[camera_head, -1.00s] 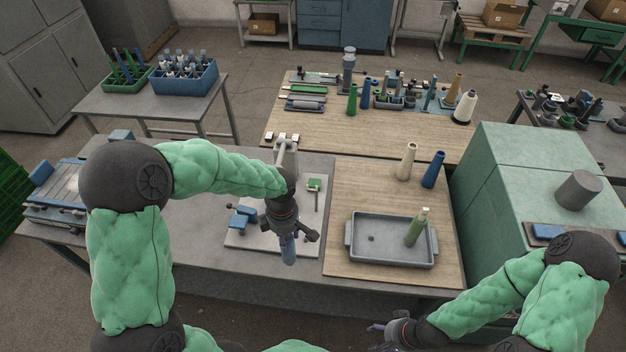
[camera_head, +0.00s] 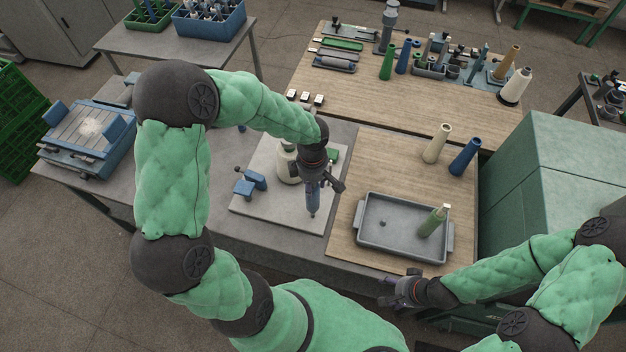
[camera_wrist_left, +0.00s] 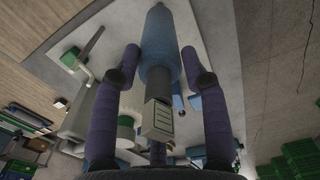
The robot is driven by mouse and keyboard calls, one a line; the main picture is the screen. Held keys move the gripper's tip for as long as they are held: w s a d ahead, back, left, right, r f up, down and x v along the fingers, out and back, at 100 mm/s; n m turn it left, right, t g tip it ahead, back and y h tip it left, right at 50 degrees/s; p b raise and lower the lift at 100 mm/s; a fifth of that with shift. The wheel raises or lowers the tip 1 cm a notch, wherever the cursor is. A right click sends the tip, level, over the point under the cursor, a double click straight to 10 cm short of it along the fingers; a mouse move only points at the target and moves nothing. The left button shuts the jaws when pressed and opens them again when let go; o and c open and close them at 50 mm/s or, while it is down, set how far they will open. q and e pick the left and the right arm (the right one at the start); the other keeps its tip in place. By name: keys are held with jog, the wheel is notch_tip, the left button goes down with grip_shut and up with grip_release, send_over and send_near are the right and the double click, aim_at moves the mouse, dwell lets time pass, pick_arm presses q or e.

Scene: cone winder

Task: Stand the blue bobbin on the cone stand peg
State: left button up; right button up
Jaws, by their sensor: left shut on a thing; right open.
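My left gripper (camera_head: 314,185) is shut on a light blue bobbin (camera_head: 312,200) above the right front part of the pale base plate (camera_head: 265,208). The bobbin hangs below the gripper, close to upright in the head view. In the left wrist view the bobbin (camera_wrist_left: 160,50) lies between the purple fingers, its narrower end at the top edge. My arm partly hides the white device (camera_head: 287,160) on the plate. I cannot surely pick out the cone stand peg. My right gripper (camera_head: 388,290) is open and empty, in front of the wooden board.
A blue clamp-like part (camera_head: 250,183) stands on the plate. On the wooden board (camera_head: 350,235) are a grey tray (camera_head: 375,248) holding a green bottle (camera_head: 432,222), a cream cone (camera_head: 437,143) and a dark blue cone (camera_head: 465,156). A green cabinet (camera_head: 530,170) stands at right.

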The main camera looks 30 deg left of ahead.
pick_arm(q)
jog(key=shift+f, duration=0.65)
jog(key=shift+f+b, duration=0.25)
jog(key=shift+b, duration=0.35)
jog(key=shift+f+b, duration=0.25)
jog(key=shift+b, duration=0.95)
dwell(0.6)
jog(key=shift+f+b, duration=1.45)
jog(key=shift+b, duration=0.8)
dwell(2.7)
